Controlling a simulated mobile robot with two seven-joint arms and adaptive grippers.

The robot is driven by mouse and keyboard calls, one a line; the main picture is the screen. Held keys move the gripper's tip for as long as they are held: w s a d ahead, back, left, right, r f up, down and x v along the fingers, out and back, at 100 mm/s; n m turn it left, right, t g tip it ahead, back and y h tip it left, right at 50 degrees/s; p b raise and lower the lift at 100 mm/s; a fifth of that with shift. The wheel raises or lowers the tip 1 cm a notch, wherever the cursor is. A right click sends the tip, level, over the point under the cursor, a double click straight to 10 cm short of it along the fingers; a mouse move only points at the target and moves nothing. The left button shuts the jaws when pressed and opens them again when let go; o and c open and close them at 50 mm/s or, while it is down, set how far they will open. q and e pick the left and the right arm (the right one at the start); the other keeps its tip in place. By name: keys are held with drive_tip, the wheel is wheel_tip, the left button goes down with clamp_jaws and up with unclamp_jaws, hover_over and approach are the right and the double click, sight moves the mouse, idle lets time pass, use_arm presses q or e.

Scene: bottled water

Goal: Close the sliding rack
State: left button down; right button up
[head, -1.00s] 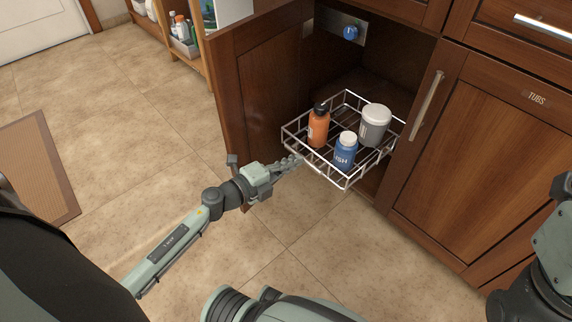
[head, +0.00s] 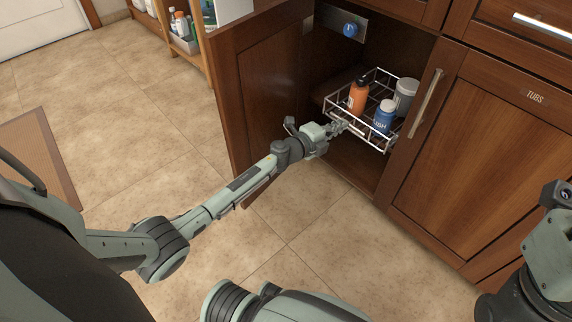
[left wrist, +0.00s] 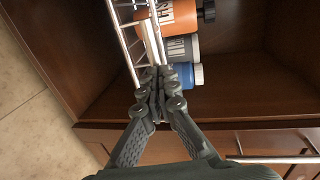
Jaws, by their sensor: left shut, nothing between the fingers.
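The sliding rack (head: 346,113) is a silver wire basket, now mostly inside the open dark wood cabinet, with its front near the opening. It holds an orange bottle (head: 358,96), a blue bottle (head: 384,116) and a grey tub with a white lid (head: 403,95). My left gripper (head: 338,124) is shut and empty, with its fingertips at the front left of the rack. In the left wrist view the shut fingers (left wrist: 160,88) are at the rack's white front bar (left wrist: 154,45); I cannot tell whether they touch.
The cabinet door (head: 268,100) stands open to the left of the rack, close to my left arm. A closed panel with a long handle (head: 426,104) is to the right. A shelf unit (head: 195,45) stands behind. The tiled floor (head: 320,215) in front is clear.

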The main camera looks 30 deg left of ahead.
sight(354, 116)
use_arm(q)
drive_tip(key=x, duration=0.2)
drive_tip(key=r+b+x, duration=0.1)
drive_tip(key=x, duration=0.1)
drive_tip(key=b+x, duration=0.1)
drive_tip(key=x, duration=0.1)
drive_tip(key=shift+w+d+r, duration=0.15)
drive_tip(key=shift+w, duration=0.35)
drive_tip(key=shift+w+r, duration=0.1)
drive_tip(key=shift+r, duration=0.05)
